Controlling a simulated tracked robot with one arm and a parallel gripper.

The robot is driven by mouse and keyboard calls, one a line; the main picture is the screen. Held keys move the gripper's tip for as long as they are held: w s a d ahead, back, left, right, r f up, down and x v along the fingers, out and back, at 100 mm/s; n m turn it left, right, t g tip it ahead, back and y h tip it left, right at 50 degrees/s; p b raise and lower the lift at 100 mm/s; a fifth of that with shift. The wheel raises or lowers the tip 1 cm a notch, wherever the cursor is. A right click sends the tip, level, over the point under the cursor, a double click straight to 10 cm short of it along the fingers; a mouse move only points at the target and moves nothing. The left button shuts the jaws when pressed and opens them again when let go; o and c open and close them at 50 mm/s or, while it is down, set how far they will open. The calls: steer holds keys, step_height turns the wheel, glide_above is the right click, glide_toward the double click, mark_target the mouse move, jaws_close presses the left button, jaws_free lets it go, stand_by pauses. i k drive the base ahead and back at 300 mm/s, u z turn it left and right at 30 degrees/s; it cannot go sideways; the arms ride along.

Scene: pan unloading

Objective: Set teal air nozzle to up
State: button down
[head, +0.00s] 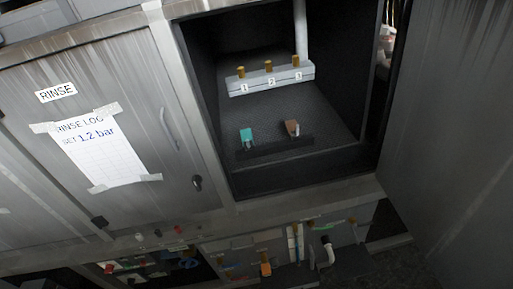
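The teal air nozzle (246,134) is a small teal block with a pale metal tip at its lower end. It stands in a dark holder strip (270,151) near the front of the open cabinet's floor. A similar brown nozzle (292,127) stands in the same strip to its right. Behind them is a grey manifold bar (255,87) with brass fittings numbered 1, 2 and 3. The teal nozzle is small and dim, so I cannot tell its exact setting. My gripper is not visible in this view.
The open cabinet door (455,120) fills the right side. A closed door labelled RINSE (57,92) carries a log sheet reading "SET 1.2 bar" (100,150). A pale pipe (301,30) rises from the manifold. Assorted fittings (265,268) lie below the cabinet. The cabinet's front is open.

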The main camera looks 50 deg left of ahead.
mark_target(246, 136)
steer(key=u, duration=0.45)
steer(key=k, duration=1.2)
steer(key=u, duration=0.3)
steer(key=i, duration=1.65)
steer(key=z, duration=0.15)
